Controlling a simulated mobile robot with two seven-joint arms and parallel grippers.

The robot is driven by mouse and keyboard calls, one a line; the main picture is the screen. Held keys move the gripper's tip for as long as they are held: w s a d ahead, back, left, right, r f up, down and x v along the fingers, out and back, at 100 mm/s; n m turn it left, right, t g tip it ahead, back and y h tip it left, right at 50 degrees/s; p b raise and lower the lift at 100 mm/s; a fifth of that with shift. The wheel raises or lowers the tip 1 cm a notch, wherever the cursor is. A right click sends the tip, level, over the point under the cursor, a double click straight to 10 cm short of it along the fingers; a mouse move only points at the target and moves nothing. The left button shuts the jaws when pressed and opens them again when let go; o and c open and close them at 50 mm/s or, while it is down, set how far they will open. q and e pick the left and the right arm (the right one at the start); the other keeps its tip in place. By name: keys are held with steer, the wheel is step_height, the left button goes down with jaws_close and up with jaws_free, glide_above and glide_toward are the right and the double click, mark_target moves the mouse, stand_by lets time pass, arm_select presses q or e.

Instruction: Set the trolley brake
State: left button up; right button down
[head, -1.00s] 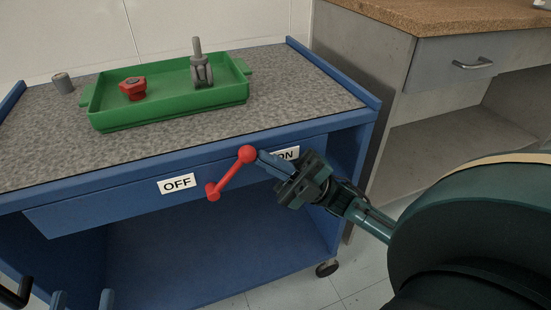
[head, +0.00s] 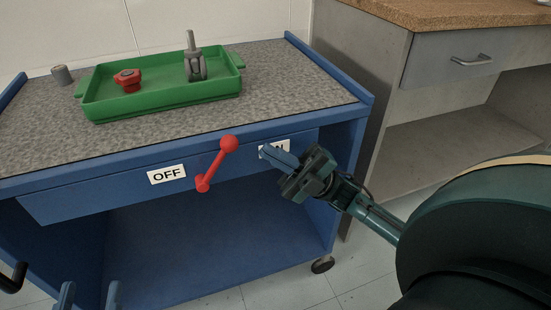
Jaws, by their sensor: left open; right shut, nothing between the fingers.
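The blue trolley (head: 218,219) stands in front of me. Its red brake lever (head: 216,164) is on the front panel, between the OFF label (head: 167,174) and the ON label, which is partly hidden by my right gripper. The lever tilts up to the right, with its ball knob at the upper end. My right gripper (head: 271,153) is shut and empty, just right of the knob, with a gap between them. My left gripper (head: 89,296) is open and empty at the bottom left, its fingertips showing low in front of the trolley.
A green tray (head: 165,108) on the trolley top holds a red knob-like part (head: 127,80) and a grey caster (head: 194,62). A grey cylinder (head: 62,75) stands left of it. A grey cabinet (head: 415,110) with a drawer stands at the right.

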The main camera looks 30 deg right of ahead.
arm_select(q)
steer(key=shift+s+r+p, duration=0.1)
steer(key=shift+p, duration=0.45)
arm_select(e)
steer(key=s+d+f, duration=0.4)
steer(key=d, duration=0.4)
steer(key=shift+d, duration=0.2)
steer(key=shift+f, duration=0.1)
